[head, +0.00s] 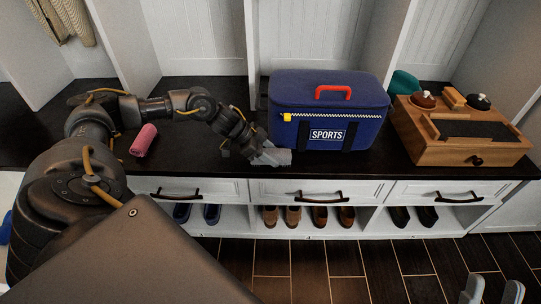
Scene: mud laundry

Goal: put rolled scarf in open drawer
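A pink rolled cloth, which looks like the rolled scarf (144,140), lies on the dark bench top at the left, behind my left arm. My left gripper (272,157) is over the front edge of the bench, in front of the blue bag and well to the right of the scarf. Its fingers blend together, so I cannot tell if it is open. My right gripper (493,291) shows at the bottom right, with two grey fingers apart and nothing between them. White drawers with black handles (319,197) run under the bench top; none looks clearly pulled out.
A blue SPORTS bag (328,110) with a red handle stands mid-bench. A wooden box (459,145) with a dark knob stands to its right, with a teal item (404,82) behind. Shoes (292,216) sit in cubbies below the drawers. The floor in front is clear.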

